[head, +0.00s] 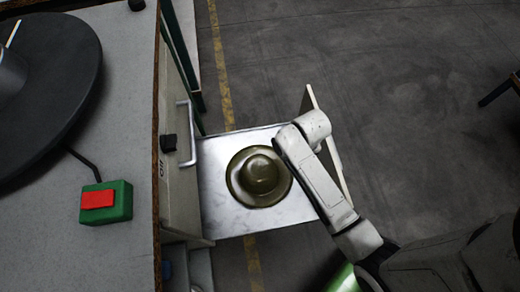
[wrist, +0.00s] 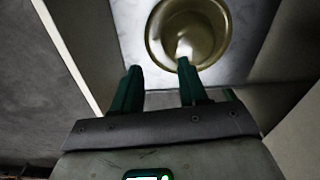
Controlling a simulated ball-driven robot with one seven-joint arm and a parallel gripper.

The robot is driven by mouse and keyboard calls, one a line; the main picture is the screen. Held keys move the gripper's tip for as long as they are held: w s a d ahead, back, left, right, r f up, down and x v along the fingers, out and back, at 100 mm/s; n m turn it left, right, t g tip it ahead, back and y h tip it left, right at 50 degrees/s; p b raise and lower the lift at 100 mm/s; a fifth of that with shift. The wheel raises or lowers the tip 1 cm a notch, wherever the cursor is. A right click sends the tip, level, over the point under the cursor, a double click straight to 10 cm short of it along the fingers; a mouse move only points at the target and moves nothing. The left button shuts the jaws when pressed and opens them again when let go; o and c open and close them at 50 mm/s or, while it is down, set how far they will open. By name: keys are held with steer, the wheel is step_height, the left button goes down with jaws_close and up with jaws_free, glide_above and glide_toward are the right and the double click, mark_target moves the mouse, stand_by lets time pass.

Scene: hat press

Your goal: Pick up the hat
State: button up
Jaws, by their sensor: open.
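The olive-green hat (head: 258,177) lies brim down, crown up, on the bare metal of a pulled-out drawer (head: 215,205). In the wrist view the hat (wrist: 200,28) is at the top, just beyond my fingertips and closer to the right one. My gripper (wrist: 157,78) has its two green fingers apart with nothing between them. It is apart from the hat as far as I can tell. In the head view my arm crosses the drawer's right side, and my gripper cannot be made out there.
The drawer's upright front panel (head: 322,140) stands beside my arm. A grey cabinet with a door handle (head: 186,133) borders the drawer on the left. On its top are a red button on a green box (head: 106,202) and a dark round plate (head: 45,90).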

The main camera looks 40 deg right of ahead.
steer(key=w+d+f+m+b, duration=0.1)
steer(key=d+f+b, duration=0.1)
steer(key=f+b, duration=0.4)
steer(key=w+d+f+m+b, duration=0.1)
steer(key=d+f+b, duration=0.2)
steer(key=f, duration=1)
steer(key=w+d+f+m+b, duration=0.1)
steer(key=d+f+b, duration=0.1)
steer(key=f+b, duration=0.7)
steer(key=shift+w+d+f, duration=0.15)
steer(key=shift+d+f, duration=0.05)
steer(key=shift+f, duration=0.2)
step_height(320, 180, down, 5)
steer(key=b, duration=0.3)
steer(key=shift+d+b, duration=0.15)
steer(key=shift+b, duration=0.15)
steer(key=shift+c, duration=0.3)
jaws_close()
